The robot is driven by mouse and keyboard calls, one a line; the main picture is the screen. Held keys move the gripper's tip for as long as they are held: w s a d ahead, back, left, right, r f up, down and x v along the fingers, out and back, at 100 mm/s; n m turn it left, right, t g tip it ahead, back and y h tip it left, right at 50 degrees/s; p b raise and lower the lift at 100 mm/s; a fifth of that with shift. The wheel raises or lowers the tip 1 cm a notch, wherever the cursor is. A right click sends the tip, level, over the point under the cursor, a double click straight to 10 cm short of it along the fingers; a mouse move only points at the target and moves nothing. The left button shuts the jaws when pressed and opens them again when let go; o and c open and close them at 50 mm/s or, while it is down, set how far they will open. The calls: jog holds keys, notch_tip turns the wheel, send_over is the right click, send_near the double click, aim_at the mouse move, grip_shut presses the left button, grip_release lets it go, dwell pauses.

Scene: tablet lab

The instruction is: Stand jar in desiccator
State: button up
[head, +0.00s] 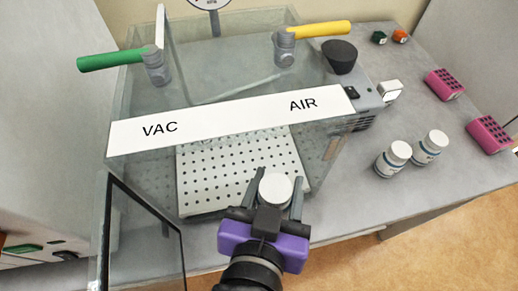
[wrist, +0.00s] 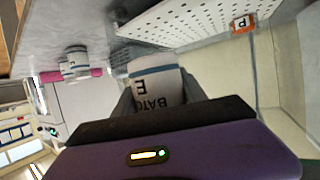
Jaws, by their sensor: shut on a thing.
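My gripper (head: 271,196) is shut on a white-capped jar (head: 275,187). In the wrist view the same jar (wrist: 158,88) shows a label reading "BATC" and "E", between the fingers. The desiccator (head: 233,117) is a clear box with a white strip marked VAC and AIR. Its dark-framed door (head: 108,225) stands open at the front left. The perforated shelf (head: 205,180) inside is bare where visible. In the head view the held jar overlaps the shelf's front right part; I cannot tell its height over it. The shelf (wrist: 180,25) also shows in the wrist view.
Two white jars (head: 393,159) (head: 430,147) stand on the bench right of the desiccator. Pink racks (head: 445,84) (head: 489,134) lie farther right. A green valve handle (head: 111,60) and a yellow one (head: 320,30) sit on top. A grey pump (head: 366,96) stands at its right side.

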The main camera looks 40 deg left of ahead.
jog(key=p, duration=0.2)
send_over(260, 153)
notch_tip(260, 153, down, 2)
jog(key=shift+s+d, duration=0.15)
notch_tip(260, 153, down, 4)
jog(key=shift+f, duration=0.15)
jog(key=shift+f+p, duration=0.25)
jog(key=shift+p, duration=0.05)
jog(key=shift+f, duration=0.1)
jog(key=shift+f, duration=0.15)
jog(key=o, duration=1.4)
jog(key=shift+o, duration=0.2)
